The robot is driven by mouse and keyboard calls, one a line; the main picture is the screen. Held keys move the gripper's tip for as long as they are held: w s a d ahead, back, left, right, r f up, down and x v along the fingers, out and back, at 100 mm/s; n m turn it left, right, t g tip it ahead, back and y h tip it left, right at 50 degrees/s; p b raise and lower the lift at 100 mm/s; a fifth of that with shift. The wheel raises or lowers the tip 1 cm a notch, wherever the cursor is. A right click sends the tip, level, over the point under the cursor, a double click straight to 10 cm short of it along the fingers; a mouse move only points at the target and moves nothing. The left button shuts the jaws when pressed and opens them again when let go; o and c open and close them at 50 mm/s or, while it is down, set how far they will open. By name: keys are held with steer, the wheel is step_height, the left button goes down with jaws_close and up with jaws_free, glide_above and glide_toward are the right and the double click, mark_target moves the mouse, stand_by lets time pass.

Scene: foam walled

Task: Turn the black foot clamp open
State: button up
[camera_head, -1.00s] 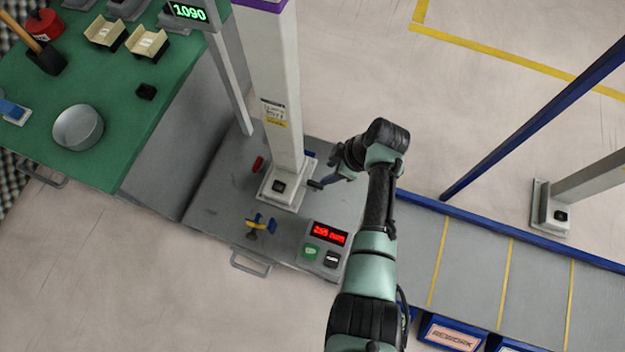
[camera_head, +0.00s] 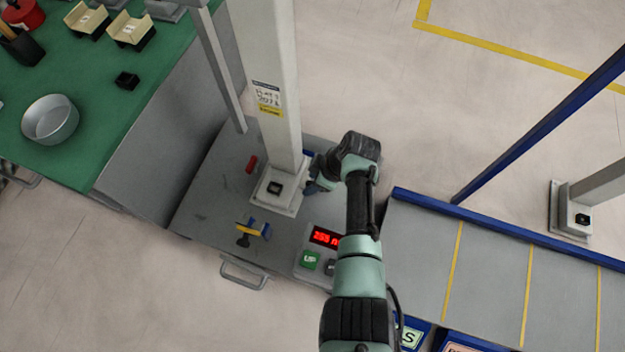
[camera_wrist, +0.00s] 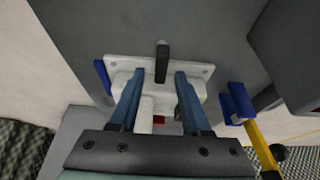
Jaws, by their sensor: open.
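The black foot clamp (camera_head: 275,187) is a small dark piece on the white foot plate (camera_head: 288,207) of the pale column. In the wrist view the black foot clamp (camera_wrist: 162,62) looks like a short upright lever, near the far edge of the white foot plate (camera_wrist: 200,72). My gripper (camera_head: 314,186) is just right of the foot in the head view, partly hidden by my wrist. In the wrist view my gripper (camera_wrist: 158,77) is open, its two blue fingers apart. The clamp shows between and beyond the fingertips; I cannot tell whether they touch anything.
A yellow-and-blue clamp (camera_head: 252,230) and a red handle (camera_head: 252,164) are on the grey platform (camera_head: 205,205). A control box with a red display (camera_head: 326,237) stands in front of the foot. A grey conveyor (camera_head: 420,250) lies right, a green table (camera_head: 90,120) left.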

jaws_close()
steer(key=shift+r+m+p, duration=0.1)
steer(key=shift+m+p, duration=0.2)
steer(key=m+t+p, duration=0.1)
steer(key=m+p, duration=0.1)
steer(key=shift+r+m+h, duration=0.1)
steer(key=shift+m+h, duration=0.2)
steer(key=shift+m, duration=0.1)
steer(key=m+h+p, duration=0.1)
steer(key=m, duration=0.1)
steer(key=m+t+p, duration=0.1)
steer(key=m+p, duration=0.1)
steer(key=m, duration=0.1)
steer(key=shift+w+d+h+p, duration=0.1)
steer(key=shift+w+h+p, duration=0.05)
steer(key=shift+h+p, duration=0.2)
steer(key=m+h, duration=0.1)
steer(key=m, duration=0.1)
steer(key=m+t+p, duration=0.1)
steer(key=m, duration=0.1)
steer(key=shift+w+d+m+h, duration=0.1)
steer(key=shift+d+m+h, duration=0.05)
steer(key=shift+m+h, duration=0.25)
steer(key=shift+d+f+m+h, duration=0.1)
steer(key=shift+m+h, duration=0.35)
steer(key=shift+m, duration=0.75)
steer(key=shift+d+f+m+h, duration=0.1)
steer(key=shift+m+h, duration=0.3)
steer(key=shift+m, duration=0.8)
